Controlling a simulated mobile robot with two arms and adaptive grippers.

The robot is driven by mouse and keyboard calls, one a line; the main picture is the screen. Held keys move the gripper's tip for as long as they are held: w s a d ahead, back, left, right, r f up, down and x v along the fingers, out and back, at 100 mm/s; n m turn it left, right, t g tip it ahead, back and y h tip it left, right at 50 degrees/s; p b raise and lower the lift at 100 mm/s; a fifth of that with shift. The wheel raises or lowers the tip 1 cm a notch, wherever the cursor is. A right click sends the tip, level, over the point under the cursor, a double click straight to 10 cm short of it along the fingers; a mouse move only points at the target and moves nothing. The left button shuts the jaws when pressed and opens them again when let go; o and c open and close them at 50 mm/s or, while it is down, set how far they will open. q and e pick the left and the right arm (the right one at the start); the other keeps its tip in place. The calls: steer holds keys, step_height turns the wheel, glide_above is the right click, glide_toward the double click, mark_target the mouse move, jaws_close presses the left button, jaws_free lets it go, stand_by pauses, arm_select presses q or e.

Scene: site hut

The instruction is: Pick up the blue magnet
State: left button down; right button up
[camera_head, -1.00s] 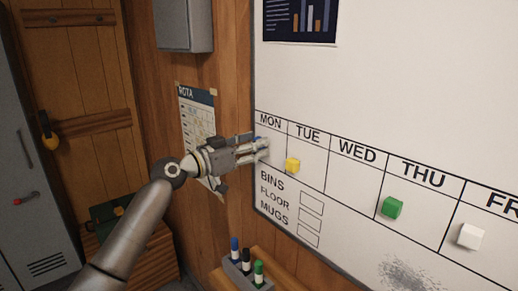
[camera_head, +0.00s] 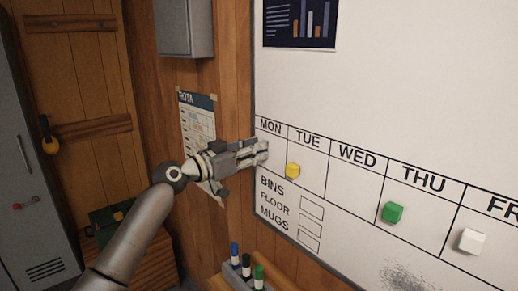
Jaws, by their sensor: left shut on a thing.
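My left gripper (camera_head: 262,151) is at the whiteboard's left edge, over the MON column. Its fingers are closed together on the blue magnet, which they hide from this view. I cannot tell whether the magnet still touches the board. My right gripper is not in view.
The whiteboard (camera_head: 420,90) carries a yellow magnet (camera_head: 293,171) under TUE, close to the right of my fingers, a green magnet (camera_head: 392,212) under THU and a white magnet (camera_head: 473,241) under FRI. A marker holder (camera_head: 238,279) stands below. A rota sheet (camera_head: 199,118) hangs behind my gripper.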

arm_select(q)
steer(key=shift+a, duration=0.1)
steer(key=shift+v, duration=2.2)
steer(key=shift+s+a+r+p, duration=0.2)
steer(key=shift+s+a+r, duration=0.55)
steer(key=shift+a, duration=0.25)
steer(key=shift+s+a+r+p, duration=0.15)
steer(key=shift+s+a+r, duration=0.6)
steer(key=shift+a, duration=0.25)
